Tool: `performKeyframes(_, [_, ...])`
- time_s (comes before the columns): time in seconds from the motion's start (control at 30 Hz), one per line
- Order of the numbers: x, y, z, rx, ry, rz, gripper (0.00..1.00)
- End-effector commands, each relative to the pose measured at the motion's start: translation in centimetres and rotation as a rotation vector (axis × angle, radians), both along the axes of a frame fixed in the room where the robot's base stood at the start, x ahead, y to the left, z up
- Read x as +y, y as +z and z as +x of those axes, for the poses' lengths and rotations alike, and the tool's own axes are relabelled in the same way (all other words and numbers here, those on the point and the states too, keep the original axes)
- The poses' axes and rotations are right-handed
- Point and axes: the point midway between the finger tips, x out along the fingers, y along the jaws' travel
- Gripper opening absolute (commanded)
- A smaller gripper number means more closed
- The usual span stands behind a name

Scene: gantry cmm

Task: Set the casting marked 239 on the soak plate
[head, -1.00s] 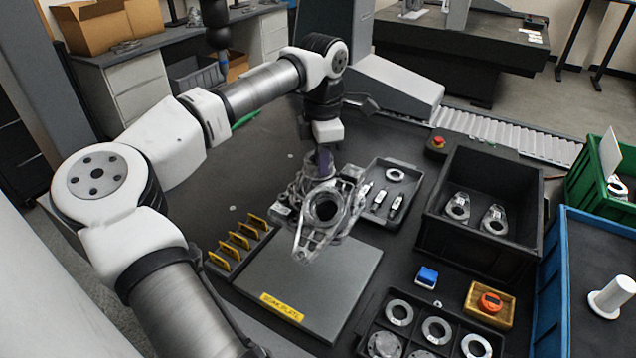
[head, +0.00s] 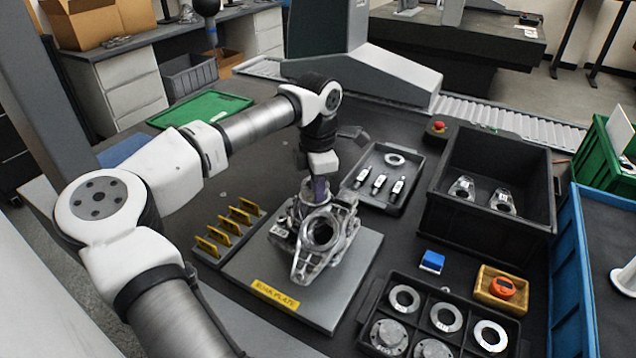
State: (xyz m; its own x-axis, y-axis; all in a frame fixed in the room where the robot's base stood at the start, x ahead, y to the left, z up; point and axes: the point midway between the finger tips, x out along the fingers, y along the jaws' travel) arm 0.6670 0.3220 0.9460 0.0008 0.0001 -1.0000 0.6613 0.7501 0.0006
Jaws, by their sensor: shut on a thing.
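A grey metal casting (head: 319,235) with a large round bore and a tapered foot is at or just above the soak plate (head: 335,290). I cannot tell whether it touches the plate. The soak plate is a flat grey slab with a yellow label on its front edge. My gripper (head: 312,192) is shut on the casting's upper back side; the fingertips are partly hidden behind it. No number can be read on the casting.
Several yellow stands (head: 240,215) line the plate's left edge. A tray of dark parts (head: 408,163) lies behind it. A black bin (head: 480,225) with two castings stands right.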

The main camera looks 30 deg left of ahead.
Motion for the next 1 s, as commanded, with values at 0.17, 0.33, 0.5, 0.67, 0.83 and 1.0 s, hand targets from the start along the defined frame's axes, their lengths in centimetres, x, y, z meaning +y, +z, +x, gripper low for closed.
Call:
performKeyframes(0.17, [0.0, -2.3, 0.1, -0.003, 0.0, 0.001, 0.0])
performKeyframes(0.33, [0.0, -3.4, 0.1, -0.004, 0.0, 0.002, 0.0])
performKeyframes(0.5, [0.0, -3.3, 0.1, -0.004, 0.0, 0.002, 0.0])
performKeyframes(0.67, [0.0, -3.5, 0.1, -0.004, 0.0, 0.002, 0.0])
performKeyframes(0.83, [0.0, -3.8, 0.0, 0.001, 0.0, 0.0, 0.3])
performKeyframes(1.0, [0.0, -3.8, 0.0, 0.001, 0.0, 0.0, 0.32])
